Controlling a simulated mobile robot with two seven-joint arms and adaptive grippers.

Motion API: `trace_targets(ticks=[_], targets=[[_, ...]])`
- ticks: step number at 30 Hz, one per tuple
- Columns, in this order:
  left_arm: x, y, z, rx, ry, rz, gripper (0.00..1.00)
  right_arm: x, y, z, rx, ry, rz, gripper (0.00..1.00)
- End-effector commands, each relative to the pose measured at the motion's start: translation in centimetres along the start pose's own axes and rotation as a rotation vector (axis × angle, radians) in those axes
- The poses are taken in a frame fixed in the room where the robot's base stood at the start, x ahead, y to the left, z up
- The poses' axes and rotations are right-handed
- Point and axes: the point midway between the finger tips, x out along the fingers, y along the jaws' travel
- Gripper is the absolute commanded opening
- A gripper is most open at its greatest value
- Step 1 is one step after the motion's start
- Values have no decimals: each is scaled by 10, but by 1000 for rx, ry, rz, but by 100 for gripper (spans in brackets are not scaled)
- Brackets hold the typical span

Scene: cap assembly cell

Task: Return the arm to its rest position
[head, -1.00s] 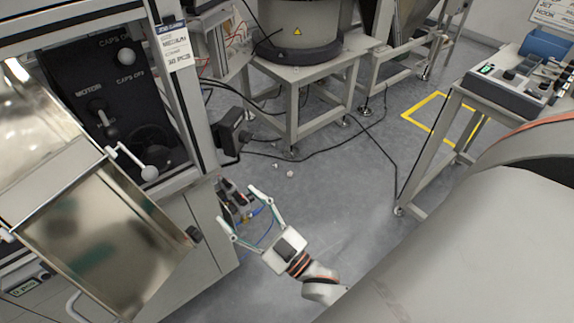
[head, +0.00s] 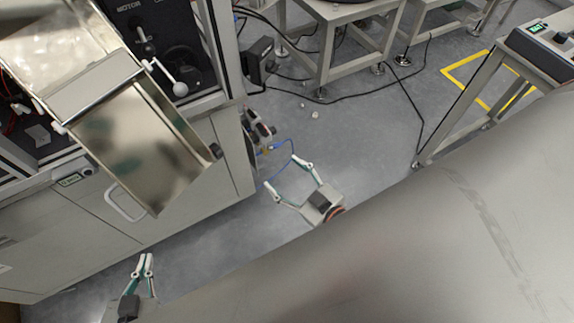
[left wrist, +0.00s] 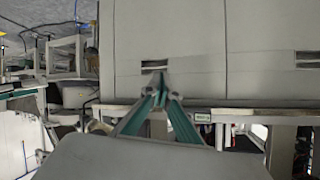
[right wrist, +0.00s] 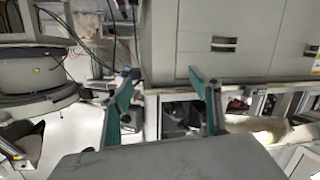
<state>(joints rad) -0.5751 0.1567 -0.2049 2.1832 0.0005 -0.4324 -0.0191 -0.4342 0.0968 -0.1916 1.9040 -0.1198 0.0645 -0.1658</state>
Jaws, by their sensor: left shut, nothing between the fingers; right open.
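My left gripper (head: 146,260) shows at the bottom left of the head view, in front of the machine cabinet, with its fingers together and nothing between them. In the left wrist view its fingertips (left wrist: 160,80) meet in front of grey cabinet doors. My right gripper (head: 283,174) is right of the cabinet in the head view, over the floor. Its fingers are spread and empty. In the right wrist view the two fingers (right wrist: 165,78) stand wide apart with the machine beyond. My own arm or body covers the lower right of the head view.
The machine cabinet (head: 195,165) with a metal chute (head: 135,140) and a white-knobbed lever (head: 180,88) fills the left. A control table (head: 470,110) stands at the right. Cables (head: 350,98) and small white bits (head: 315,114) lie on the floor. Floor between cabinet and table is mostly clear.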

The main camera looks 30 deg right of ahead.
Motion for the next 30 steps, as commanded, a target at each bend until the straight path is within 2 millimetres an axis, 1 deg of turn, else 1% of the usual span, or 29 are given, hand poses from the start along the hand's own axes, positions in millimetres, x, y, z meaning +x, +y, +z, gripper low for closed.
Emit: trace_targets(ticks=[24,26,29,30], targets=[[-1,0,-1,-1,0,0,0,-1,0,-1,1,-4,-1,62],[-2,0,-2,-5,-2,1,0,-6,0,-3,7,-24,-6,62],[-8,2,-3,-21,-17,7,0,-23,-2,-3,23,-103,-25,62],[-12,4,0,-30,-29,12,0,-33,-4,-1,31,-146,-35,62]])
